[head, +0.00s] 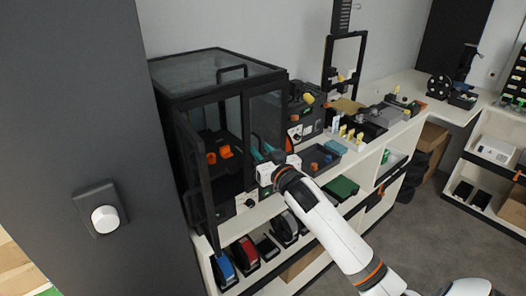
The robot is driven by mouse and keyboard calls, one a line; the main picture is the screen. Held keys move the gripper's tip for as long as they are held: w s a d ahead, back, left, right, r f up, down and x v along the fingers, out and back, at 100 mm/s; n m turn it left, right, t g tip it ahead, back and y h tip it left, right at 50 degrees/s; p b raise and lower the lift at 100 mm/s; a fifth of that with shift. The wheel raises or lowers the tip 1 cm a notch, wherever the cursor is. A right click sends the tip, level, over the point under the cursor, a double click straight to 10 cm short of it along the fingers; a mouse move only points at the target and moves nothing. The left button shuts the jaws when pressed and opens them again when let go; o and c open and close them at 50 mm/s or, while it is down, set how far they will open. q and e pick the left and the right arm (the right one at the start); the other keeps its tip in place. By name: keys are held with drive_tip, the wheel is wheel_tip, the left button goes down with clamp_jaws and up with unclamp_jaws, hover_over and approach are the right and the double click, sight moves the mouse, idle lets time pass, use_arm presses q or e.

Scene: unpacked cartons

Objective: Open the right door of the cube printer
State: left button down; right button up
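The cube printer (219,57) is a black-framed cabinet with glass panels, standing at the left end of the white workbench. Its left door (196,185) stands swung outward, and orange parts (220,153) show inside. The right door (266,118) looks closed or nearly so. My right gripper (264,154), with teal fingertips, is at the lower part of the right door, near its inner edge. The fingertips look a little apart, but the black door parts around them hide whether a handle is between them. My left gripper is not in view.
A dark wall panel with a white knob (105,219) stands close on the left. Smaller machines (306,110) and trays (322,158) crowd the bench right of the printer. Spools (245,251) sit on the shelf below. The grey floor (425,240) at right is free.

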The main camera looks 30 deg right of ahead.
clamp_jaws()
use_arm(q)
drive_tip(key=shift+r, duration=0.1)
use_arm(e)
drive_tip(key=shift+s+y, duration=0.2)
drive_tip(key=shift+y, duration=0.1)
